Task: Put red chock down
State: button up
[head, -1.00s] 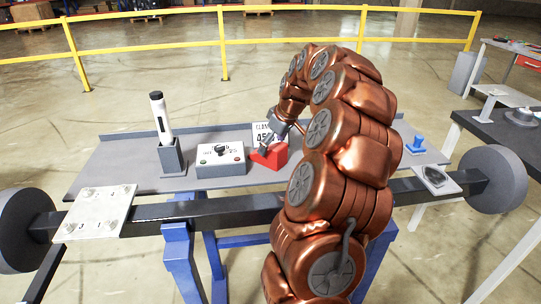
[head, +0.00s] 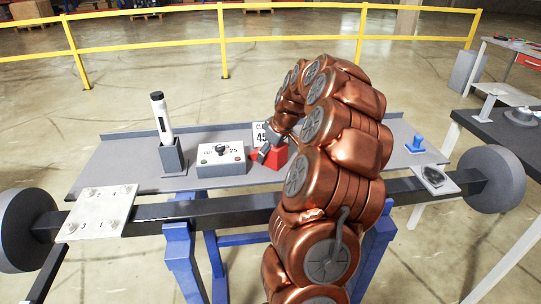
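The red chock (head: 273,161) is at the grey bench, right of the grey control box and in front of a small white sign. It looks low at the bench top, but I cannot tell whether it rests fully on it. My gripper (head: 264,153) is at the chock, with a grey finger across its left part. My copper arm hides the chock's right side and much of the gripper. I cannot tell whether the fingers grip the chock or stand apart from it.
The control box (head: 221,164) with a black knob and a white-and-black cylinder in a grey holder (head: 171,158) stand left on the bench (head: 125,165). A blue item (head: 416,145) lies right. A dark bar (head: 160,212) with wheels runs along the front. A yellow railing (head: 150,51) stands behind.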

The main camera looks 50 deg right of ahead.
jog(key=shift+s+f, duration=0.1)
jog(key=shift+f, duration=0.1)
grip_shut()
jog(key=shift+r, duration=0.1)
